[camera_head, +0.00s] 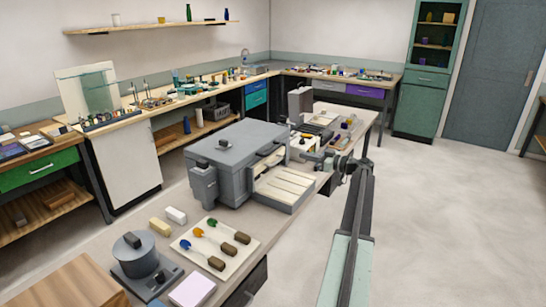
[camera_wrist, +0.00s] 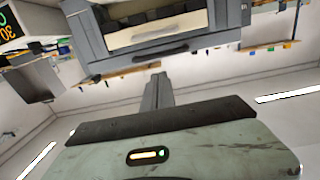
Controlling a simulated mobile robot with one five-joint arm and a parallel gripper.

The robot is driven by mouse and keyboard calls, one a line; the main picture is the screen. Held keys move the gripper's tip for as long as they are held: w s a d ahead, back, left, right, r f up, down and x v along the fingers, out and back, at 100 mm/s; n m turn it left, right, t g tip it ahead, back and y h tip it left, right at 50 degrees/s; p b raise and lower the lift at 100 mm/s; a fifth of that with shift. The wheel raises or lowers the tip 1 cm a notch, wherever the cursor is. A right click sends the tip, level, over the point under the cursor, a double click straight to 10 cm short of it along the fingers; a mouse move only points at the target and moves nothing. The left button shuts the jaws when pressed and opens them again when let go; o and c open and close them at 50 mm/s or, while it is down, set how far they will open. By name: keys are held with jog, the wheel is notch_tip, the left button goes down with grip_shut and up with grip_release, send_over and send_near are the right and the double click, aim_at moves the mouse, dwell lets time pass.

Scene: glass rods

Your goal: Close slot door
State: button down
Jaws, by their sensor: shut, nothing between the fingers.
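The large grey box-shaped kiln (camera_head: 236,158) stands on the bench. A low grey-rimmed panel with a pale face (camera_head: 284,188) lies flat in front of its right side; it looks like the lowered slot door, though I cannot be sure. My gripper (camera_head: 318,157) is at the kiln's right end, beyond the panel. In the wrist view, which looks upside down, my gripper (camera_wrist: 158,78) is shut and empty. A grey frame with a pale inside and a dark handle-like bar (camera_wrist: 160,52) shows beyond the fingertips. I cannot tell whether they touch it.
A pale tray with several coloured-tipped tools (camera_head: 214,246) lies in front of the kiln. A round grey device (camera_head: 136,254) stands left of it. Small items (camera_head: 341,141) crowd the bench beyond my gripper. The floor to the right (camera_head: 440,220) is clear.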

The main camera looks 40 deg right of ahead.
send_over(273, 164)
jog(key=s+d, duration=0.2)
jog(key=d, duration=0.2)
jog(key=shift+s+d+f+b, duration=0.15)
jog(key=shift+f+b, duration=0.2)
jog(key=f+b, duration=0.4)
jog(key=shift+w, duration=0.3)
notch_tip(273, 164, down, 6)
jog(key=b, duration=0.5)
jog(key=shift+r+b, duration=0.15)
jog(key=shift+b, duration=0.2)
jog(key=shift+s+a+r, duration=0.1)
jog(key=shift+a+r, duration=0.1)
jog(key=shift+a, duration=0.05)
